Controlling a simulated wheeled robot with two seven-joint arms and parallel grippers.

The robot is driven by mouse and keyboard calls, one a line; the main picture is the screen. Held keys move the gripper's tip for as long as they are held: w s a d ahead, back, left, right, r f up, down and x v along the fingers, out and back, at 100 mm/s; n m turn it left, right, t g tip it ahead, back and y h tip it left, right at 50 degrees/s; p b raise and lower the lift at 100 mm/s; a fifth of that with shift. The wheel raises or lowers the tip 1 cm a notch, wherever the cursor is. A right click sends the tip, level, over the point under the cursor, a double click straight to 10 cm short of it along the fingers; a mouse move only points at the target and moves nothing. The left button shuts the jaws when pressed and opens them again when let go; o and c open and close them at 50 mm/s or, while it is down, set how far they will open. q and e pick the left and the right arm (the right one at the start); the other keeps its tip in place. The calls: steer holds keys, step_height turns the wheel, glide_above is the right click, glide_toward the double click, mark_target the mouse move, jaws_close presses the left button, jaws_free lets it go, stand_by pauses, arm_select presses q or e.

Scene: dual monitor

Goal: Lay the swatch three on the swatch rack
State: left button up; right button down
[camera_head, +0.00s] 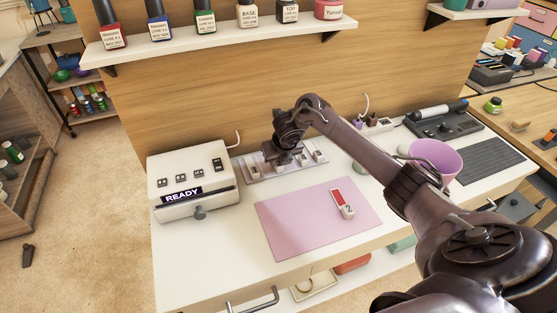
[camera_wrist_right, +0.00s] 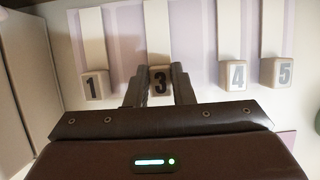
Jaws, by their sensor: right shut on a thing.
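The swatch rack (camera_head: 254,176) lies on the white desk behind the pink mat. My right gripper (camera_head: 287,160) is low over it, pointing down. In the right wrist view, the right gripper (camera_wrist_right: 158,88) is shut on swatch three (camera_wrist_right: 161,81), a pale strip with a block marked 3. The strip lies in line with a rack slot; whether it touches the rack, I cannot tell. Swatch one (camera_wrist_right: 95,84) is to its left, with a gap between. Swatch four (camera_wrist_right: 232,75) and swatch five (camera_wrist_right: 277,72) are to its right. My left gripper is out of view.
Swatch two (camera_head: 342,204), with a red face, lies on the pink mat (camera_head: 295,225). A white box reading READY (camera_head: 190,180) stands left of the rack. A pink-purple cup (camera_head: 436,158) stands to the right. A bottle shelf (camera_head: 225,38) is above. The desk's front left is clear.

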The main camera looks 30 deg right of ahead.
steer(key=c, duration=1.3)
jaws_free()
steer(key=shift+o, duration=0.2)
steer(key=p+v, duration=0.4)
steer(key=v, duration=0.8)
